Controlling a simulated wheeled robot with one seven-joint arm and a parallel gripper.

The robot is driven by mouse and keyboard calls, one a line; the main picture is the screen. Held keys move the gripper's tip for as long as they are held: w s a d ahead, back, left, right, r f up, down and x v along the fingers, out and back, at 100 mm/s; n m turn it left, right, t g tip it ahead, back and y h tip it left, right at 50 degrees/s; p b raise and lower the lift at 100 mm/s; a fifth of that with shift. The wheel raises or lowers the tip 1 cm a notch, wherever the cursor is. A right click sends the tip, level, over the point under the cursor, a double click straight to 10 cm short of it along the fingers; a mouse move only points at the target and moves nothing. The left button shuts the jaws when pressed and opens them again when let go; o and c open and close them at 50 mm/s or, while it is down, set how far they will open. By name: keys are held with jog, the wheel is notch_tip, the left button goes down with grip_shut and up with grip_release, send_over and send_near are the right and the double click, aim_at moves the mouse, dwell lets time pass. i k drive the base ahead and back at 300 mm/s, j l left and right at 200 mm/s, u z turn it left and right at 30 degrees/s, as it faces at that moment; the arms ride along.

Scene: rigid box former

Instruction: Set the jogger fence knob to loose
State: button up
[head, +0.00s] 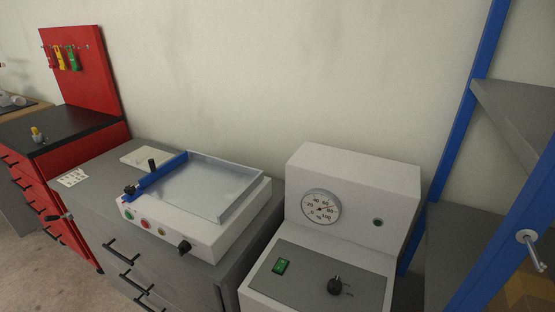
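The jogger (195,225) is a white machine with a shallow grey tray (205,185) on top, standing on a grey drawer cabinet. A blue fence bar (158,176) runs along the tray's left side. A small dark knob (130,190) sits at the bar's near end, and a black upright post or knob (152,163) stands by its middle. Another black knob (184,247) is on the jogger's front face, right of several coloured buttons. No loose or tight marking is readable, so I cannot tell the fence knob's setting. My gripper is not in view.
Right of the jogger stands a white machine with a gauge (321,207), a green switch (281,266) and a black dial (335,286). A blue-framed shelf (480,130) is at the right. A red tool cabinet (85,150) stands at the left. Drawer handles (122,252) protrude in front.

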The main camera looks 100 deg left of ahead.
aim_at(130, 190)
jog(key=u, duration=3.45)
